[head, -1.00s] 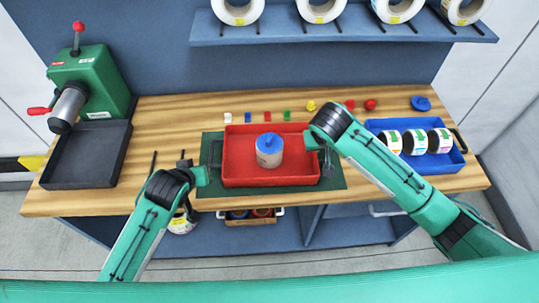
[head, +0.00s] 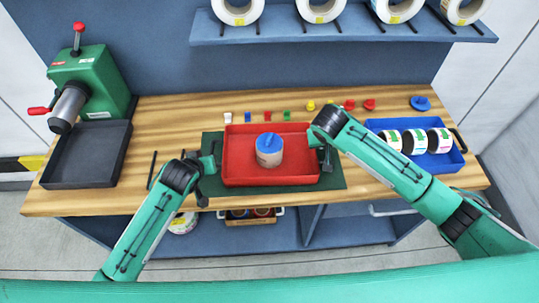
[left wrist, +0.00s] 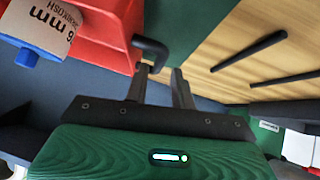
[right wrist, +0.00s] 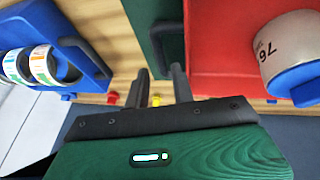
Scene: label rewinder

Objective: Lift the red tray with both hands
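The red tray (head: 300,170) sits flat on a dark green mat (head: 212,145) at the middle of the bench. A white roll (head: 269,158) with a blue top stands inside it. My left gripper (head: 208,172) is at the tray's left end. In the left wrist view its fingers (left wrist: 160,75) are apart, with the black left handle (left wrist: 152,48) at the fingertips. My right gripper (head: 325,158) is at the right end. In the right wrist view its fingers (right wrist: 162,75) are apart, and the dark right handle (right wrist: 158,35) reaches between them. Contact with either handle is unclear.
A blue tray (head: 440,165) with several label rolls stands close on the right. A black tray (head: 75,183) and a green machine (head: 95,80) are on the left. Small coloured pieces lie behind the red tray. Large rolls sit on a shelf (head: 350,30) above.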

